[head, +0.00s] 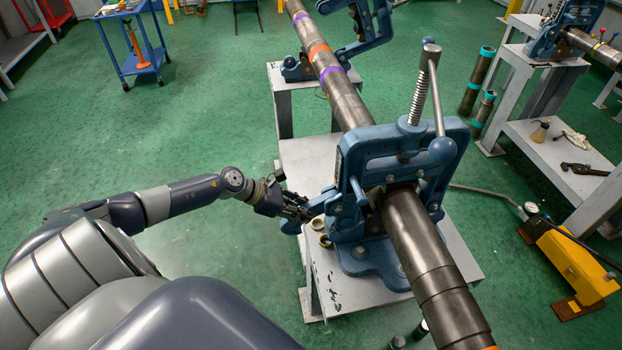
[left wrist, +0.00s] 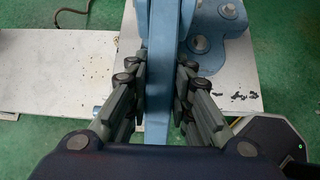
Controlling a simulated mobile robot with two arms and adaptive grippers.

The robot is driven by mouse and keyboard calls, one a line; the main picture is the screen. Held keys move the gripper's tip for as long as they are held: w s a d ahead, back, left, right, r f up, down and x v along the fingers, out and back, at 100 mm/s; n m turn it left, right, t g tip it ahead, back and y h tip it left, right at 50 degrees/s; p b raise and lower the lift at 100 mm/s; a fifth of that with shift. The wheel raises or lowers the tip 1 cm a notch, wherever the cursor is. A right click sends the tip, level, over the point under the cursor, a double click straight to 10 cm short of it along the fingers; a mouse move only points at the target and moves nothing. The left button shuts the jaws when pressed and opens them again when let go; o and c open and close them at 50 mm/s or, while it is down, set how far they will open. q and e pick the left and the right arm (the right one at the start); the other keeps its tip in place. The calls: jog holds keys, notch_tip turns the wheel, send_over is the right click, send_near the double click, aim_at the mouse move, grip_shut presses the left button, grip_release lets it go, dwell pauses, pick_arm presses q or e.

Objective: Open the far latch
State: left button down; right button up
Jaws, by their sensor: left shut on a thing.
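A blue pipe vise (head: 350,185) stands closed around a long dark pipe (head: 428,262) on a pale metal stand. My left gripper (head: 298,208) is at the left side of this vise, low by its frame. In the left wrist view a flat blue bar (left wrist: 158,40) runs between the two fingers of my left gripper (left wrist: 164,78), which are shut on it. The bar appears to be the latch on that side; its joint to the frame is partly hidden. My right gripper is not in view.
Brass rings (head: 320,232) lie on the stand (head: 340,292) by the vise base. A yellow pump (head: 572,262) is on the floor at right. A bench (head: 560,165) with tools stands at right. Green floor (head: 200,110) is open at left.

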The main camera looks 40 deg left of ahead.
pick_arm(q)
jog(key=shift+r, duration=0.1)
jog(key=c, duration=1.4)
grip_release()
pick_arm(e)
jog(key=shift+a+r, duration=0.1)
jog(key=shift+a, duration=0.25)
pick_arm(q)
jog(key=shift+s+a, duration=0.15)
jog(key=shift+v, duration=5.8)
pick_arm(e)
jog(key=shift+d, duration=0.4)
